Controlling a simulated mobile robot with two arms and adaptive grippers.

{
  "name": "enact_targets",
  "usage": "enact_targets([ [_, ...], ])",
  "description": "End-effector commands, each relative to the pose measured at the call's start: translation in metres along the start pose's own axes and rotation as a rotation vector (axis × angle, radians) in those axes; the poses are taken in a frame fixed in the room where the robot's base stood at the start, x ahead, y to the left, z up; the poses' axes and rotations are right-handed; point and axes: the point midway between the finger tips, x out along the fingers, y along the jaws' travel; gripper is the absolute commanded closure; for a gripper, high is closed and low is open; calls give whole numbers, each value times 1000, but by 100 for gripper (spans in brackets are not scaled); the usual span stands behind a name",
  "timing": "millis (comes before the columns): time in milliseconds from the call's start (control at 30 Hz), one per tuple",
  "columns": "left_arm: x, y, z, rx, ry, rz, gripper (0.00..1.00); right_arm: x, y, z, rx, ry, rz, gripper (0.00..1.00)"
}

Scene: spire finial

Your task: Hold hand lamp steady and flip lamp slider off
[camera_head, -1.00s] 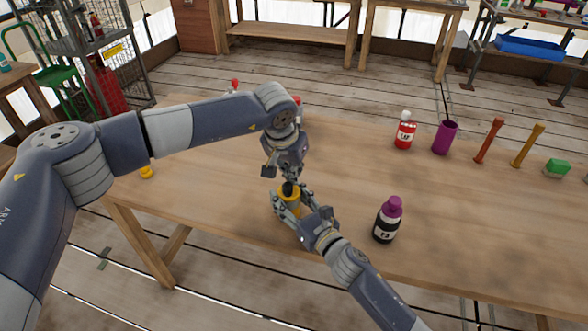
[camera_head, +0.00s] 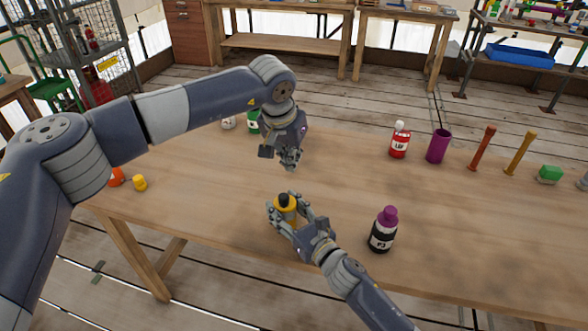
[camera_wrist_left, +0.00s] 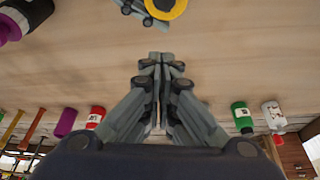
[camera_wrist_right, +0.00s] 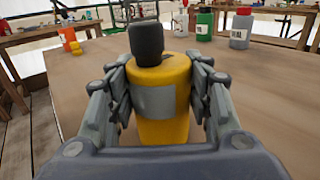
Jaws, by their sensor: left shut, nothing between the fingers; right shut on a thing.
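The hand lamp (camera_head: 284,207) is yellow with a black top and stands at the front of the wooden table. In the right wrist view the lamp (camera_wrist_right: 160,125) shows a grey band on its side and a dark upright block on top. My right gripper (camera_head: 284,215) is shut on the lamp, with its fingers on both sides. My left gripper (camera_head: 290,166) is shut and empty, above the table behind the lamp and apart from it. In the left wrist view its closed fingertips (camera_wrist_left: 160,58) point toward the lamp (camera_wrist_left: 168,6) at the top edge. The slider's position cannot be told.
A black bottle with a purple cap (camera_head: 383,230) stands right of the lamp. A red bottle (camera_head: 399,141), a purple cup (camera_head: 438,147) and a green block (camera_head: 549,174) stand at the back right. A yellow piece (camera_head: 140,183) lies at the left. The table between is clear.

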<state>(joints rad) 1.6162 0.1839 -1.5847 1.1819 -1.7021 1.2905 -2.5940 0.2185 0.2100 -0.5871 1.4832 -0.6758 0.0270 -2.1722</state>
Motion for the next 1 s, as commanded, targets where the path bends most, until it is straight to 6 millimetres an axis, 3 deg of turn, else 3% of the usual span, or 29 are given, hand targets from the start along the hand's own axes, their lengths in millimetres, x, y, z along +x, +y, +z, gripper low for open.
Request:
enact_targets([
  [100, -20, 0, -1, 1, 3, -1, 100, 0, 0, 0, 0, 1, 1, 81],
  [233, -30, 0, 0, 0, -1, 0, 100, 0, 0, 0, 0, 1, 1, 81],
  [700, -34, 0, 0, 0, 0, 0, 100, 0, 0, 0, 0, 0, 0, 81],
  [733, -34, 0, 0, 0, 0, 0, 100, 0, 0, 0, 0, 0, 0, 47],
  [800, -34, 0, 0, 0, 0, 0, 100, 0, 0, 0, 0, 0, 0, 31],
  [1000, -34, 0, 0, 0, 0, 0, 100, 0, 0, 0, 0, 0, 1, 30],
])
